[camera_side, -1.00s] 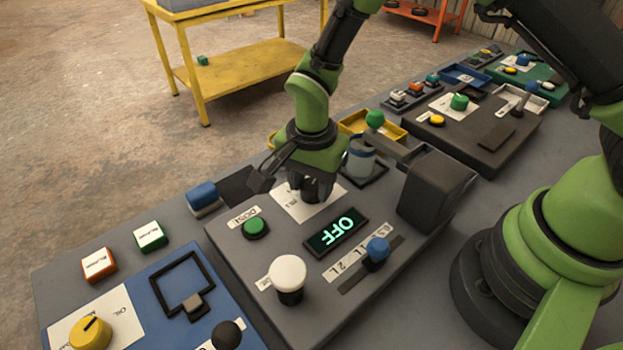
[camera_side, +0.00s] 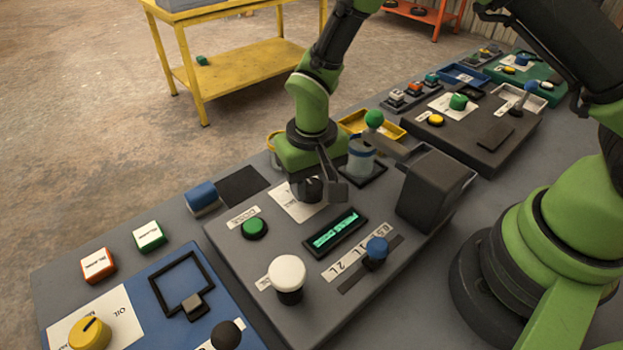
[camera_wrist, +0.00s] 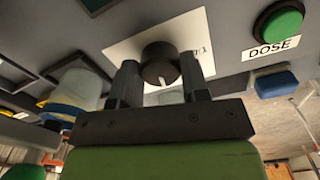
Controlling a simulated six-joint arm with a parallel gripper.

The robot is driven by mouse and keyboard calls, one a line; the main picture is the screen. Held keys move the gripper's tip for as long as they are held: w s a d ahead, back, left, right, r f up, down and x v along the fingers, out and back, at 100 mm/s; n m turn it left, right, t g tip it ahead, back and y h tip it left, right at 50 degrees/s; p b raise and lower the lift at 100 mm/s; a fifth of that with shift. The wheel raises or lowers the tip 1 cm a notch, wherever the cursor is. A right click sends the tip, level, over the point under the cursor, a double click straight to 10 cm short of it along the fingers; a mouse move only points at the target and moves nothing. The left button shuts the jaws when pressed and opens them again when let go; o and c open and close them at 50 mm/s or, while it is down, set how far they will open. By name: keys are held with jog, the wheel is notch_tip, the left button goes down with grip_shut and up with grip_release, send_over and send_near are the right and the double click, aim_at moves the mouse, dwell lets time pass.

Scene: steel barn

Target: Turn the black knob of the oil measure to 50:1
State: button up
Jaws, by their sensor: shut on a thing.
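The oil measure is a dark grey box (camera_side: 330,290) in the middle of the bench. Its black knob (camera_side: 309,190) sits on a white label plate near the back edge. The knob also shows in the wrist view (camera_wrist: 160,62), with a pale pointer line toward the gripper. My gripper (camera_wrist: 160,82) is shut on the black knob, one finger on each side. The display (camera_side: 337,231) is lit green, but its text is too small to read. Most scale marks on the white plate (camera_wrist: 125,50) are hidden by the knob and fingers; a "1" shows at its right.
On the box are a green DOSE button (camera_side: 254,227), a white mushroom knob (camera_side: 288,273) and a blue slider (camera_side: 377,248).

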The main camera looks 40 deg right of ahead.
jog(key=n, duration=0.4)
jog(key=shift+n, duration=0.3)
jog(key=n, duration=0.3)
jog(key=shift+n, duration=0.4)
jog(key=n, duration=0.4)
jog(key=shift+n, duration=2.2)
jog(key=shift+d, duration=0.1)
jog(key=o, duration=0.9)
jog(key=shift+w, duration=0.1)
